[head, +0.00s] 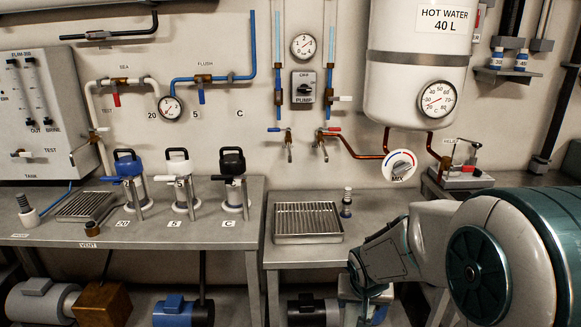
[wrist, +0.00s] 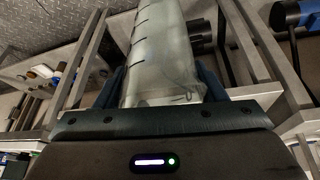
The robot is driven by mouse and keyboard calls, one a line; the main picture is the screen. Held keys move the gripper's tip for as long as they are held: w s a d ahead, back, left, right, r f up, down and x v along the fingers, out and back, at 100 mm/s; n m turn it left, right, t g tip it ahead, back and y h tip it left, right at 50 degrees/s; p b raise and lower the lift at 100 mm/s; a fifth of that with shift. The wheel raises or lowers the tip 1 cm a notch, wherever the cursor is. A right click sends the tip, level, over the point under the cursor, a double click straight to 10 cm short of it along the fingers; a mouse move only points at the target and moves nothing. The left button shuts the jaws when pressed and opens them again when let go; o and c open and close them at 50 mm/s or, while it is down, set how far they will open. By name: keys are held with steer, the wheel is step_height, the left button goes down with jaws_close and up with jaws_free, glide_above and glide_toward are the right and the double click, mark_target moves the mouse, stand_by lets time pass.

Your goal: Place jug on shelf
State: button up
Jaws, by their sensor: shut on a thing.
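The jug (wrist: 163,45) is a clear, cylindrical vessel with dark graduation marks, seen large in the wrist view. My gripper (wrist: 163,82) is shut on it, with a dark finger on each side. In the head view my gripper (head: 367,298) is low at the front edge of the right bench, partly hidden by my arm. The jug shows there only as a pale sliver, if at all. A small wall shelf (head: 503,76) at the upper right holds two small bottles. I cannot tell whether this is the shelf named in the task.
The right bench (head: 385,212) carries a metal drip grate (head: 307,220) and a small dark bottle (head: 346,203). The left bench (head: 75,228) holds several pump-like devices. A white hot water tank (head: 416,75) hangs above the right bench. Motors stand below the benches.

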steer(key=w+a+f+n, duration=0.1)
steer(key=w+f+n, duration=0.1)
steer(key=w+f, duration=0.25)
step_height(320, 180, up, 8)
steer(key=w+p, duration=0.3)
steer(key=p, duration=0.9)
steer(key=shift+y, duration=0.3)
steer(key=shift+s+f, duration=1.25)
steer(key=shift+f, duration=0.15)
steer(key=shift+s+f, duration=1.2)
steer(key=shift+f, duration=0.3)
